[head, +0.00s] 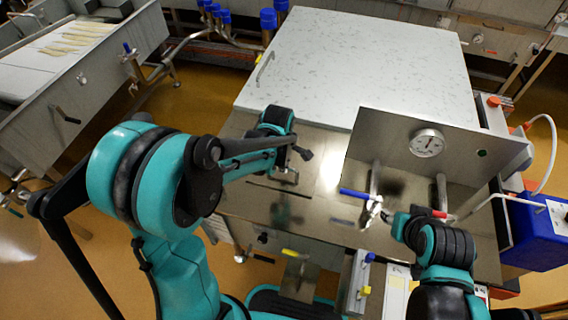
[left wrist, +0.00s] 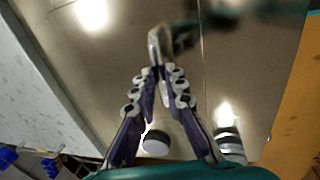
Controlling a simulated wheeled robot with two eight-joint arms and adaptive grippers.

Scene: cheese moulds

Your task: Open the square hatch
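A flat steel top (head: 335,205) lies in front of me, with thin straight seams in it. I take the seamed steel plate (left wrist: 110,60) in the left wrist view for the square hatch, though its full outline is hidden. A curved metal handle (left wrist: 155,42) rises from it. My left gripper (left wrist: 163,72) has its fingers drawn together with the tips at this handle, and they look shut on it. In the head view my left gripper (head: 287,177) is low over the steel, partly hidden by my arm. My right gripper (head: 384,213) is beside the blue-handled valve; its fingers are too small to judge.
A large pale speckled lid (head: 350,60) covers the far part. The blue valve lever (head: 353,193) is near my right gripper. A blue box (head: 540,235) stands at far right.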

